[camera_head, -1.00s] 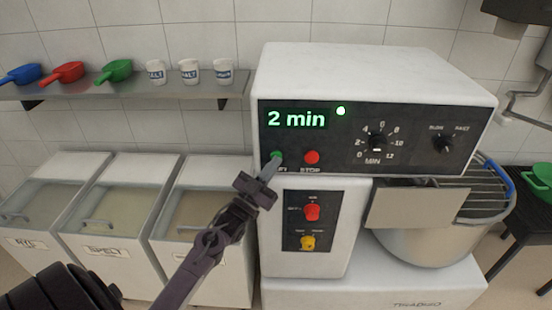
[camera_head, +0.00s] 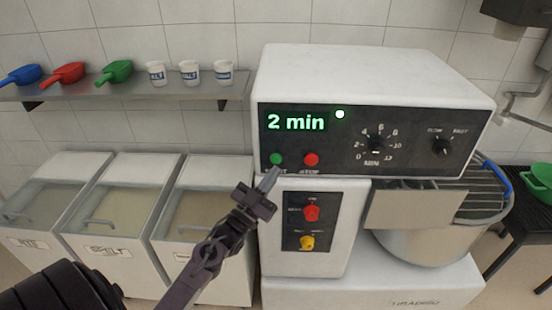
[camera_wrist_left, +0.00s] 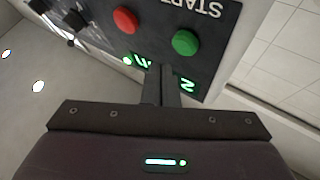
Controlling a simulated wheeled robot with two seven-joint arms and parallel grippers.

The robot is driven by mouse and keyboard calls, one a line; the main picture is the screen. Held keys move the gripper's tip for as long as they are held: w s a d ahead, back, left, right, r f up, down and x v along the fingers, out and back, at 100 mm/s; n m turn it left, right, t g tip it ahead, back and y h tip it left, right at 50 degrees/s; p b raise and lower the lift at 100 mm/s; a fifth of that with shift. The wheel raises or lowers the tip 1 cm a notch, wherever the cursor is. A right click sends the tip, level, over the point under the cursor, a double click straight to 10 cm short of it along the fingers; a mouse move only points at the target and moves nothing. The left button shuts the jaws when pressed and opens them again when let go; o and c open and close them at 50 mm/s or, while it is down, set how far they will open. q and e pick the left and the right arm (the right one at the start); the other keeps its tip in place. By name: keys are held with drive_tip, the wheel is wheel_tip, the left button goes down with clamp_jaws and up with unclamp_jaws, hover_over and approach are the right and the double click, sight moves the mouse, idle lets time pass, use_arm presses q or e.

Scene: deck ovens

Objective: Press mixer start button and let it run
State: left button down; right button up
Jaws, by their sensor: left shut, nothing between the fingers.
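The mixer (camera_head: 375,75) is a white machine with a black control panel. Its display (camera_head: 296,122) reads "2 min" in green, and a light (camera_head: 340,114) beside it is lit. The green start button (camera_head: 276,158) sits below the display, left of the red stop button (camera_head: 311,159). My left gripper (camera_head: 272,172) is shut and empty, its tips just below the green button and covering part of its label. In the wrist view the shut fingers (camera_wrist_left: 161,85) overlap the display, and the green button (camera_wrist_left: 185,42) is fully visible, apart from them. My right gripper is not in view.
The steel bowl (camera_head: 430,245) under a wire guard is at the right. Flour bins (camera_head: 110,215) stand at the left, below a shelf (camera_head: 130,88) with scoops and cups.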

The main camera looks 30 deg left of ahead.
use_arm(q)
drive_tip(key=s+d, duration=0.1)
drive_tip(key=s+d+p, duration=0.1)
drive_tip(key=s, duration=0.1)
idle(0.9)
drive_tip(key=s+d+f+n+g+y, duration=0.1)
drive_tip(key=s+f+g, duration=0.15)
drive_tip(key=f, duration=0.95)
drive_tip(key=s+d+f+n+g, duration=0.15)
drive_tip(key=f+g, duration=0.25)
drive_tip(key=f, duration=0.7)
drive_tip(key=s+d+f+g+y, duration=0.1)
drive_tip(key=s+d+f+g, duration=0.2)
drive_tip(key=f, duration=0.9)
drive_tip(key=s+d+f+g+b, duration=0.15)
drive_tip(key=s+f+g, duration=0.45)
drive_tip(key=s+f, duration=0.75)
drive_tip(key=s+f+g, duration=0.2)
drive_tip(key=s+f, duration=0.1)
drive_tip(key=s, duration=0.3)
drive_tip(key=s+d+f+g, duration=0.1)
drive_tip(key=s+f+g, duration=0.1)
drive_tip(key=s, duration=0.5)
drive_tip(key=s+d+f+m+g, duration=0.1)
drive_tip(key=s+f+g, duration=0.2)
drive_tip(key=s+f, duration=0.2)
drive_tip(key=shift+s+d, duration=0.25)
drive_tip(key=shift+s, duration=1)
